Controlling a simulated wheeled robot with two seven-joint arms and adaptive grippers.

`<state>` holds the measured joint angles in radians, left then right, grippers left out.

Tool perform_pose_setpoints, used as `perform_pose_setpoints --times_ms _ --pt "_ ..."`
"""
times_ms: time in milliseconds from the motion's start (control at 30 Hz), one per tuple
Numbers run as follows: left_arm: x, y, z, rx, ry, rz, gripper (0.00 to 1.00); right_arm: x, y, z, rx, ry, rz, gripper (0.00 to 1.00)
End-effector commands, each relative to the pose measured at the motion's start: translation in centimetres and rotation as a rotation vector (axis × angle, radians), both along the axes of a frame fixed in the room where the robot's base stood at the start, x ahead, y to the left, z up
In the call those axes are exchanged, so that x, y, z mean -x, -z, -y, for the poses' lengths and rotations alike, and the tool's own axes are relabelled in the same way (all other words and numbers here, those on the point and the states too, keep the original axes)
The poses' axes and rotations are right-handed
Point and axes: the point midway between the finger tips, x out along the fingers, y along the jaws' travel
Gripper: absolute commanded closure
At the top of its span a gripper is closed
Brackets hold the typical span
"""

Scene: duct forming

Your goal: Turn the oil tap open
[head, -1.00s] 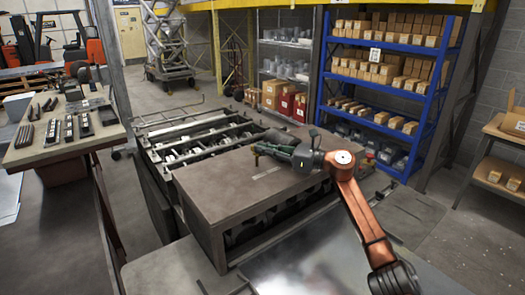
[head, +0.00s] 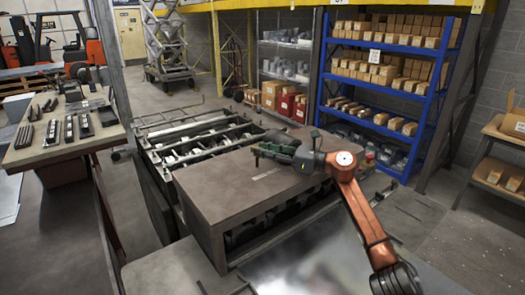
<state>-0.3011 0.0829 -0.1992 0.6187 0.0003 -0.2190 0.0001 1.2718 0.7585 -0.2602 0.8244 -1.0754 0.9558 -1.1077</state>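My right gripper (head: 257,157) is at the end of the orange arm that comes in from the lower right. It is over the flat brown top (head: 225,180) of the duct forming machine, pointing left. Its fingers are small and dark here, so I cannot tell whether they are open or shut. I see nothing held in them. I cannot make out the oil tap; it may be hidden or too small to tell. My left gripper is not in view.
The machine's open roller section (head: 195,140) lies behind the brown top. A bench (head: 50,150) with dark metal parts stands at the left. A blue shelf (head: 380,90) with boxes stands behind at the right. A shiny metal sheet (head: 320,265) lies in front.

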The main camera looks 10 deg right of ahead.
Motion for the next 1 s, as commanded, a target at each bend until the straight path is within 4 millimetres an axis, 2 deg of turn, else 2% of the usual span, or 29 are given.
perform_pose_setpoints --times_ms 233,500,867,1000 --pt "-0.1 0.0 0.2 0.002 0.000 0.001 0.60 2.1 0.2 3.1 0.002 0.006 -0.002 0.75" --pt "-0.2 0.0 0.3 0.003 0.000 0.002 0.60 4.2 0.1 5.5 0.002 0.001 -0.003 0.75" --pt "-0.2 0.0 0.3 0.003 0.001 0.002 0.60 4.6 0.0 5.8 0.002 -0.001 -0.001 0.75" --pt "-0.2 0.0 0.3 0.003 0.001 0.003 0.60 4.7 -0.1 5.8 0.001 -0.001 -0.001 0.67"
